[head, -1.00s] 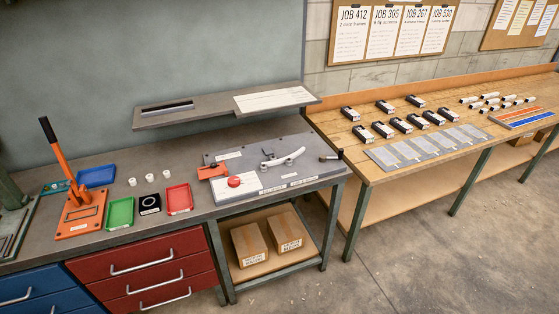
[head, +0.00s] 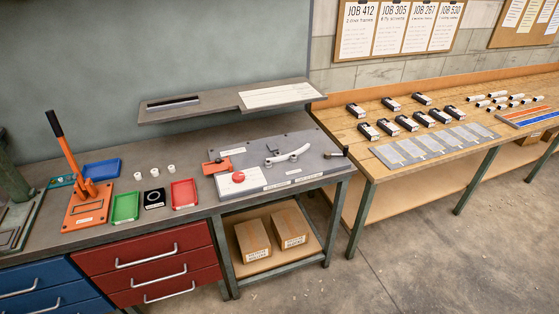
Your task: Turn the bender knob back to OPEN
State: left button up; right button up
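The bender is a grey plate (head: 305,150) on the right part of the grey bench in the head view. On it are a red round knob (head: 238,177) on a white label panel, an orange block (head: 217,166) behind the knob, and a curved pale metal bar (head: 291,155). A dark-ended handle (head: 338,153) sticks out at the plate's right end. The label text is too small to read, so the knob's setting cannot be told. Neither of my grippers shows in the view.
An orange lever press (head: 87,200) stands at the left, with blue (head: 102,168), green (head: 125,207) and red (head: 184,194) trays nearby. A grey shelf (head: 210,107) overhangs the bench's back. A wooden table (head: 370,180) with dark boxes stands right. The floor in front is clear.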

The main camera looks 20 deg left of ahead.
aim_at(238, 177)
jog(key=u, duration=0.3)
jog(key=i, duration=1.15)
jog(key=u, duration=2)
